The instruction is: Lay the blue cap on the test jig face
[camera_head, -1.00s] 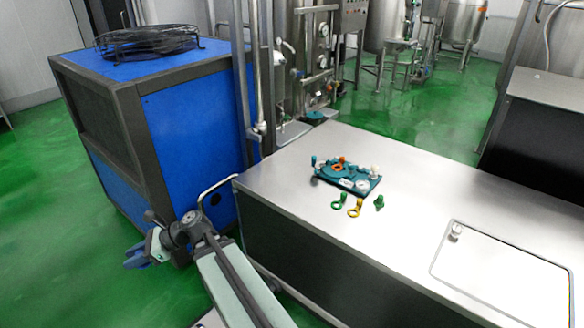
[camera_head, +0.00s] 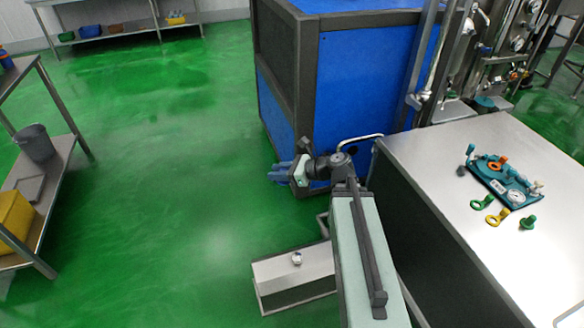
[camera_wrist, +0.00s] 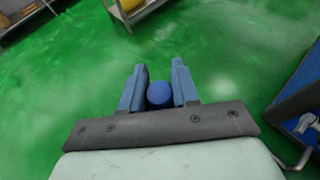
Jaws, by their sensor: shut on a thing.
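My gripper (camera_head: 284,172) is out over the green floor, left of the steel table. In the wrist view, its two blue fingers (camera_wrist: 158,85) are shut on a round blue cap (camera_wrist: 159,95). The cap is hidden or too small to make out in the head view. The test jig (camera_head: 505,186) is a teal plate with a round white gauge, an orange ring and small fittings on it. It lies on the steel table to the right, well apart from my gripper.
A green ring (camera_head: 482,202), a yellow ring (camera_head: 497,217) and a green knob (camera_head: 528,222) lie in front of the jig on the steel table (camera_head: 450,190). A large blue machine (camera_head: 365,100) stands behind my gripper. Shelving with a yellow bin (camera_head: 14,225) is at left. Open floor lies between.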

